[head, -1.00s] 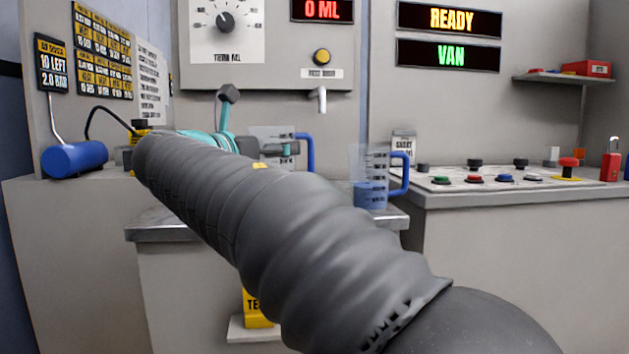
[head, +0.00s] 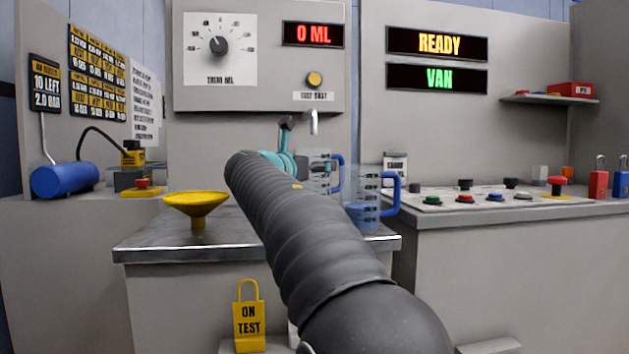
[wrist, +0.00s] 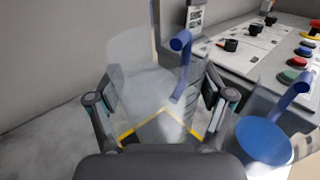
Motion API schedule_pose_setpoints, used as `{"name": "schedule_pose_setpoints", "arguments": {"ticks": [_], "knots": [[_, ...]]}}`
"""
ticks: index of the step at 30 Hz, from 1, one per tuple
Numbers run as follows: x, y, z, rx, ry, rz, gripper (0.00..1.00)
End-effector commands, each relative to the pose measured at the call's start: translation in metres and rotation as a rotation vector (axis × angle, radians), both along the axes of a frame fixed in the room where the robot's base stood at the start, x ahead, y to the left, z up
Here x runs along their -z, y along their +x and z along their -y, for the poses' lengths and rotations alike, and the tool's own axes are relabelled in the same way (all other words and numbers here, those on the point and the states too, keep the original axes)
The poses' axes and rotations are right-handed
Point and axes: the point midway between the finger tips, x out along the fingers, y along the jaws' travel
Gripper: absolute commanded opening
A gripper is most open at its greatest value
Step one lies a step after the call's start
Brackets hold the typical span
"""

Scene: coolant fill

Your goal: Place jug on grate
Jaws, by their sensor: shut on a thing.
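My gripper (wrist: 155,97) is shut on a clear jug (wrist: 140,75) with a blue handle (wrist: 182,65); its fingers sit on both sides of the jug. The jug looks empty. In the head view the held jug (head: 318,168) is partly behind my arm, near and below the metal spout (head: 314,122). A second jug (head: 365,212) with blue liquid and a blue handle stands on the counter to its right; it also shows in the wrist view (wrist: 262,140). I cannot make out the grate. Yellow corner lines (wrist: 125,134) show below the held jug; whether it touches the surface I cannot tell.
A yellow funnel (head: 196,205) stands on the metal counter (head: 150,245) left of my arm. A button panel (head: 480,200) lies to the right. The dispenser display (head: 313,34) reads 0 ML. A blue cylinder (head: 65,180) is at the far left.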

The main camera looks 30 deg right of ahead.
Motion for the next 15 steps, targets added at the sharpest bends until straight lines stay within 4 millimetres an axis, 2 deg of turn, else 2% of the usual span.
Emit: {"name": "schedule_pose_setpoints", "arguments": {"ticks": [1, 6, 15], "knots": [[0.009, 0.0, 0.0, 0.0, 0.0, -0.002, 0.43], [0.03, -0.001, 0.0, 0.0, 0.0, -0.001, 0.43], [0.03, -0.001, 0.0, 0.0, 0.0, 0.0, 0.43]]}}
